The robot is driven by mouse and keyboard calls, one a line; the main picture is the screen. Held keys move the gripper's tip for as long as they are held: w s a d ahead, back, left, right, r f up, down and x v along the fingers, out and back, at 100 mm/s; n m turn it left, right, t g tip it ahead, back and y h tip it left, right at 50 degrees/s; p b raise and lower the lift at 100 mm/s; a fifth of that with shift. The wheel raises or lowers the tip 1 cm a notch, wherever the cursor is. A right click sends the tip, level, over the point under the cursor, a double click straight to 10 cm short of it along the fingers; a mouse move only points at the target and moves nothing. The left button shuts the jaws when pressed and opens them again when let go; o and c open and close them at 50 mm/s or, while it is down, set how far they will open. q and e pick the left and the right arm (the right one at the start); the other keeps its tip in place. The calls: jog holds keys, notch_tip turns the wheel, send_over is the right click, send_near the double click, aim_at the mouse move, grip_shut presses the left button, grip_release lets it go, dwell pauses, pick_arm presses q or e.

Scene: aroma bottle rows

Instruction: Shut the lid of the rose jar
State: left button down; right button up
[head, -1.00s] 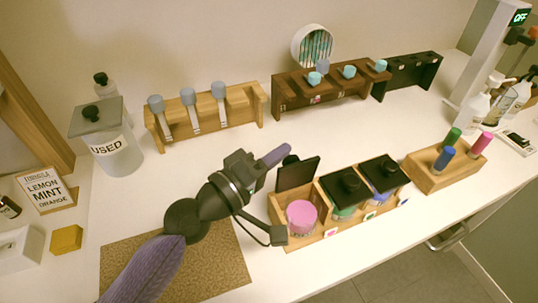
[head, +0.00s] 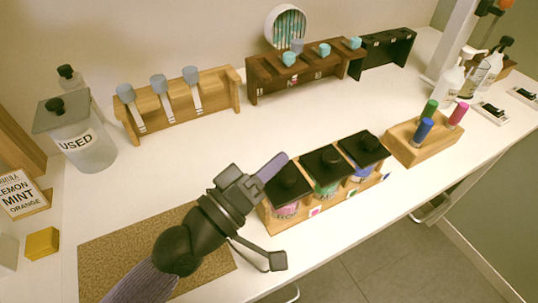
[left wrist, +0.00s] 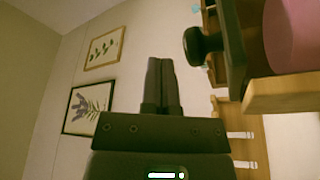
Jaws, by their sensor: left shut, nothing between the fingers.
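The rose jar (head: 284,211) is the pink jar in the leftmost slot of the wooden jar rack (head: 312,218). Its dark square lid (head: 300,199) with a black knob lies over the jar's mouth, about level with the neighbouring lids. In the left wrist view the lid and knob (left wrist: 205,45) show beside the pink jar body (left wrist: 291,35); whether the lid is fully seated I cannot tell. My left gripper (head: 272,165) is shut and empty, its tips by the lid's back left edge. Contact is unclear. My right gripper is not in view.
Two other lidded jars, one green (head: 325,189) and one blue (head: 362,172), share the rack. A wooden block with colored pegs (head: 424,150) stands to its right. A cork mat (head: 110,250) lies at left.

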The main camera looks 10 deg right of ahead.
aim_at(279, 196)
pick_arm(q)
jog(key=shift+s+d+f, duration=0.2)
jog(key=shift+s+f, duration=0.4)
jog(key=shift+s, duration=0.05)
jog(key=shift+s+d+f, duration=0.1)
jog(key=shift+s+f, duration=0.15)
jog(key=shift+f, duration=0.1)
jog(key=shift+f, duration=0.2)
